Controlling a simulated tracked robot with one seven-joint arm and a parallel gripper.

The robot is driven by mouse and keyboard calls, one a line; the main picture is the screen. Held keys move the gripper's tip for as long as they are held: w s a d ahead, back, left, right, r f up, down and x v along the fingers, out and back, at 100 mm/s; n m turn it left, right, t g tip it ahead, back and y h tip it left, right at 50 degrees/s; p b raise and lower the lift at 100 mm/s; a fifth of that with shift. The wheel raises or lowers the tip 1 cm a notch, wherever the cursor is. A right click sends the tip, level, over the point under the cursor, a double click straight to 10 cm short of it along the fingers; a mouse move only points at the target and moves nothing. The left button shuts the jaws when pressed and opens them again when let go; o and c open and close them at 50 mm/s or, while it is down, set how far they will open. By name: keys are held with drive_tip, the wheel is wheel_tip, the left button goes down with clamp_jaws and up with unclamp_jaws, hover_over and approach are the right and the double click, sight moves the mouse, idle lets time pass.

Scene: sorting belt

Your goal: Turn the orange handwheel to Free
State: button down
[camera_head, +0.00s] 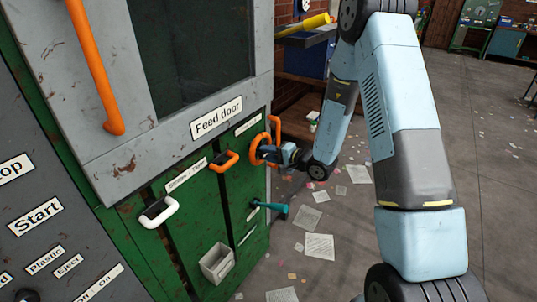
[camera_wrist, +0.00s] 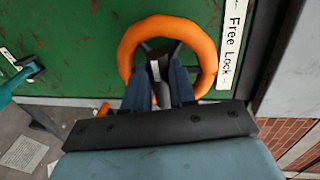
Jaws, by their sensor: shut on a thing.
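The orange handwheel (camera_head: 257,152) is on the green machine front at the right end of the panel in the head view. In the wrist view the handwheel (camera_wrist: 205,45) fills the middle, with dark spokes inside its ring. A white label reading "Free Lock" (camera_wrist: 232,45) is beside it on the right. My gripper (camera_head: 275,153) is at the wheel. In the wrist view my gripper's two blue fingers (camera_wrist: 158,82) are shut on the wheel's lower part, around a dark spoke with a pale mark. The fingers hide part of the lower rim.
The Feed door (camera_head: 180,130) with an orange bar handle (camera_head: 95,65) is above. Orange (camera_head: 225,161) and white (camera_head: 158,212) handles, a teal lever (camera_head: 270,208) and a small bin (camera_head: 217,263) are nearby. Papers litter the open floor.

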drive_tip(key=c, duration=1.3)
unclamp_jaws()
drive_tip(key=shift+s+f, duration=0.2)
drive_tip(key=shift+f, duration=0.05)
drive_tip(key=shift+o, duration=0.4)
drive_tip(key=shift+w+r, duration=0.1)
drive_tip(key=v, duration=1.3)
drive_tip(key=shift+s+d, duration=0.2)
drive_tip(key=shift+d, duration=0.05)
